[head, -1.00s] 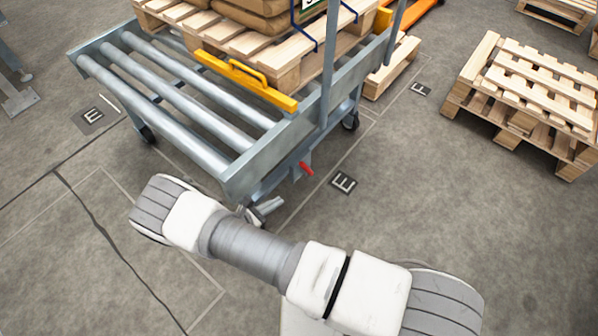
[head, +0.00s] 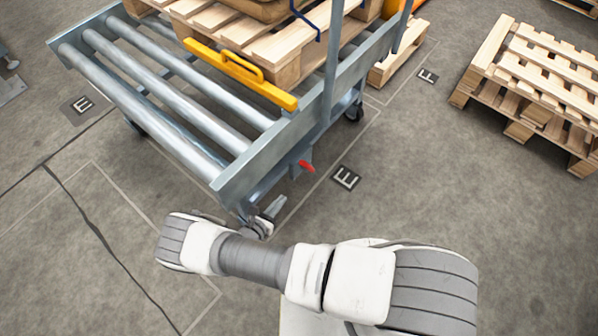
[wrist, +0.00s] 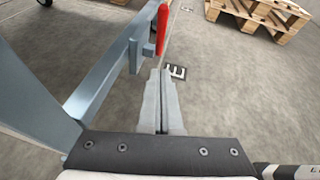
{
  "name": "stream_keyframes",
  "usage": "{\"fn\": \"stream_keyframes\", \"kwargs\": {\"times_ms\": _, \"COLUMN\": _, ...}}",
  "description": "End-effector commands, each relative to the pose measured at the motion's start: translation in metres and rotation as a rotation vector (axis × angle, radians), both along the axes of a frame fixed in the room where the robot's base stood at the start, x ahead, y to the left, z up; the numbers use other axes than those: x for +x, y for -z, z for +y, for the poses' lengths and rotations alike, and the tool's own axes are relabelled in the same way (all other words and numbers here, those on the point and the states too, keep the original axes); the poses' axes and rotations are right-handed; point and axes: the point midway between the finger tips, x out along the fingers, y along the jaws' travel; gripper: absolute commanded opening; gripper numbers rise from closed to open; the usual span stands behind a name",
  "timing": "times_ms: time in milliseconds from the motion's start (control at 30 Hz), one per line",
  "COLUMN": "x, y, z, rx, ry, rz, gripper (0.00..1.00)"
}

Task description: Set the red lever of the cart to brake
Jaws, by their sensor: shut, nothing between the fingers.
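The red lever (head: 306,166) is on the near side of the grey roller cart (head: 240,166), low under the frame corner. In the wrist view the lever (wrist: 163,28) stands upright beside a grey bracket, just beyond my fingertips. In the head view my gripper (head: 279,202) shows below and left of the lever, partly hidden by my arm. I cannot tell the lever's setting from any marking.
A pallet with sacks (head: 285,66) and a yellow handled bar (head: 240,70) are on the cart. Wooden pallets (head: 540,80) lie at the upper right.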

Motion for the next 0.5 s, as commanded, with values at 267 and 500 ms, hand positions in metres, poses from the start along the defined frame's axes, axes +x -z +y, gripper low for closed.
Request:
{"fn": "stream_keyframes", "kwargs": {"times_ms": 267, "x": 0.002, "y": 0.001, "z": -0.001, "rx": 0.000, "ry": 0.001, "rz": 0.000, "gripper": 0.00}}
{"fn": "stream_keyframes", "kwargs": {"times_ms": 500, "x": 0.030, "y": 0.015, "z": -0.017, "rx": 0.000, "ry": 0.003, "rz": -0.002, "gripper": 0.00}}
